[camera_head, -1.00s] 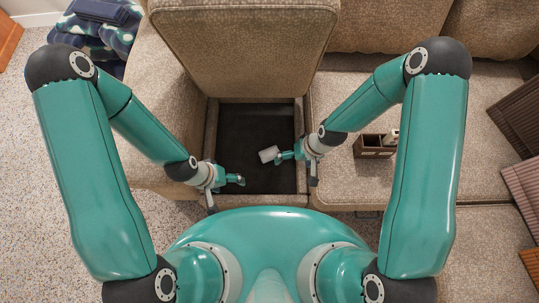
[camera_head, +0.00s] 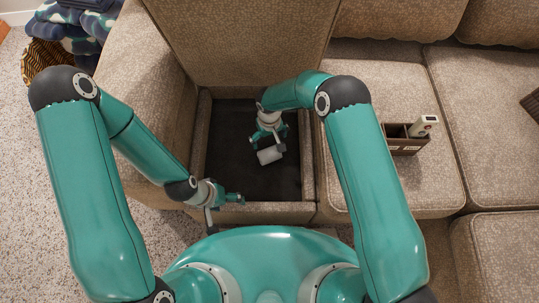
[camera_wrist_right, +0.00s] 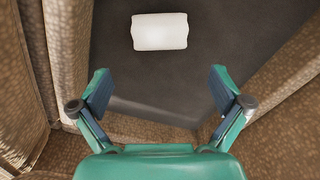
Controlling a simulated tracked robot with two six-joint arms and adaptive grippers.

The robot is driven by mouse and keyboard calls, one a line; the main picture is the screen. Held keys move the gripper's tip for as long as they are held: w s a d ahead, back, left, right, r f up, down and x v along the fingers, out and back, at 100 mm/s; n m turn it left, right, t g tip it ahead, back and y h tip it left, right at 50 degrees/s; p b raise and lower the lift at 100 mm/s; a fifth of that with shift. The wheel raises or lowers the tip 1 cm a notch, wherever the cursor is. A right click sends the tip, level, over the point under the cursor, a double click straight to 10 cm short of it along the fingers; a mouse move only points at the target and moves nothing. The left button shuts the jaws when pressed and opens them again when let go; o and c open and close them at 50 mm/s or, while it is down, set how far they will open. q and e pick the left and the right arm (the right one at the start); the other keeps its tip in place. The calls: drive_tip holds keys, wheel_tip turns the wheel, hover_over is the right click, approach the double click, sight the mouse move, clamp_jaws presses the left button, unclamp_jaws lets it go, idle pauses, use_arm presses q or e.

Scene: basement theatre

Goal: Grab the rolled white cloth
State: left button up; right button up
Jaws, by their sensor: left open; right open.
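The rolled white cloth (camera_head: 270,155) lies on the dark floor of an open storage compartment (camera_head: 225,160) in the sofa. In the right wrist view the cloth (camera_wrist_right: 160,31) lies ahead, beyond the fingertips and apart from them. My right gripper (camera_head: 268,137) reaches into the compartment above and behind the cloth in the head view. Its fingers (camera_wrist_right: 160,88) are spread and empty. My left gripper (camera_head: 236,198) is open and empty at the compartment's front edge.
The compartment's raised lid (camera_head: 235,45) stands at the back. Its upholstered walls close in around my right gripper. A brown caddy (camera_head: 404,146) with a white remote (camera_head: 425,125) sits on the right seat. Folded blue blankets (camera_head: 70,35) lie at the far left.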

sight(269, 151)
use_arm(q)
drive_tip(key=shift+f+b, duration=0.5)
drive_tip(key=shift+f, duration=0.25)
use_arm(e)
wheel_tip(269, 151, down, 6)
drive_tip(key=shift+r, duration=0.15)
use_arm(q)
drive_tip(key=shift+f+b, duration=0.9)
drive_tip(key=shift+b, duration=0.05)
use_arm(e)
wheel_tip(269, 151, down, 5)
drive_tip(key=shift+w+f, duration=0.1)
drive_tip(key=shift+w, duration=0.05)
drive_tip(key=c, duration=0.8)
drive_tip(key=shift+c, duration=0.2)
